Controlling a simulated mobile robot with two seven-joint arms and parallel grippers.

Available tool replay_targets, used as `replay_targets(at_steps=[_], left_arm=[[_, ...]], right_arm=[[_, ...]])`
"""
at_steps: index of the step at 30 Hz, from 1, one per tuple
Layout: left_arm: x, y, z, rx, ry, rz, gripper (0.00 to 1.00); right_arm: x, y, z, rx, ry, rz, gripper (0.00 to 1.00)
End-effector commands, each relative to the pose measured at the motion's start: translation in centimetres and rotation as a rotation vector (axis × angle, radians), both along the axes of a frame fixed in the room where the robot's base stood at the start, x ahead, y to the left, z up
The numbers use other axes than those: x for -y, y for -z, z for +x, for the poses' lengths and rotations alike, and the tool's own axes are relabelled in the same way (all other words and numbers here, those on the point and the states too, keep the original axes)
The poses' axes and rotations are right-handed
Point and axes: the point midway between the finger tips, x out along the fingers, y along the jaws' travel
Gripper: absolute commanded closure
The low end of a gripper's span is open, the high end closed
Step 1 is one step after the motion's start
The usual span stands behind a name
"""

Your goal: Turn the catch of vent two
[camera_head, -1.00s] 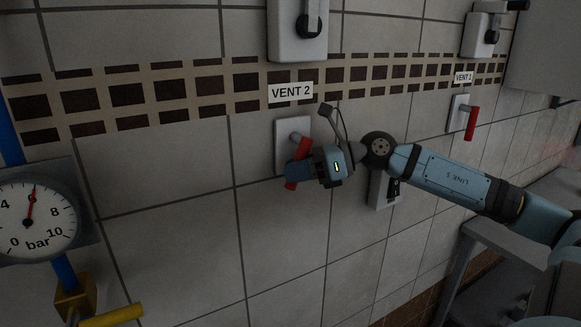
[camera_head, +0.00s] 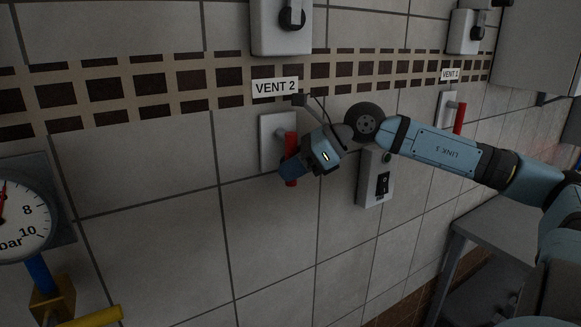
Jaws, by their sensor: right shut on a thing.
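The catch of vent two is a red handle (camera_head: 291,144) on a pale wall plate (camera_head: 270,135), below the label "VENT 2" (camera_head: 275,87). The handle hangs about straight down in the picture. My right gripper (camera_head: 290,168) is shut around the lower part of the handle, with the red end showing just below the fingers. The fingers hide part of the handle. My right arm reaches in from the right. My left gripper is not in view.
A box with a black rocker switch and green button (camera_head: 376,180) is on the wall just below my right wrist. Vent one's red handle (camera_head: 460,118) is further right. A pressure gauge (camera_head: 20,215) and yellow lever (camera_head: 92,317) are at left. A grey bench (camera_head: 490,220) stands at right.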

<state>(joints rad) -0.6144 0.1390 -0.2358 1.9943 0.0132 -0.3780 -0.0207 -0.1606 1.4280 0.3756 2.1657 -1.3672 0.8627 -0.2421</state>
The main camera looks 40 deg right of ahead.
Motion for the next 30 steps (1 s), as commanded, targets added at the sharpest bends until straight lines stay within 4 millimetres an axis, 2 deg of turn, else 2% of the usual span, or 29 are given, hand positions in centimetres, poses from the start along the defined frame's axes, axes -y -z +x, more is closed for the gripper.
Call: replay_targets(at_steps=[5, 6, 9, 23, 27, 30], left_arm=[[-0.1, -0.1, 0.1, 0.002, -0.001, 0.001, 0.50], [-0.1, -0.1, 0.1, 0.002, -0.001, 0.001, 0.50], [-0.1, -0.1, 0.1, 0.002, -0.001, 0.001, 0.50], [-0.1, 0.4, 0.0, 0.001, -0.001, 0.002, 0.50], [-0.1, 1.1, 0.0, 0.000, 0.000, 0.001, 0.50], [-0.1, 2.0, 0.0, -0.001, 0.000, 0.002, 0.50]], right_arm=[[0.1, -0.1, 0.0, 0.005, -0.001, -0.007, 1.00], [0.1, -0.1, 0.0, 0.005, -0.001, -0.007, 0.72], [0.1, -0.1, 0.0, 0.004, -0.001, -0.006, 0.49], [0.6, -0.6, -0.6, 0.006, -0.001, 0.001, 0.49], [1.8, -1.5, -1.8, 0.008, 0.002, 0.004, 0.49], [3.3, -2.9, -3.4, 0.009, 0.002, 0.002, 0.49]])
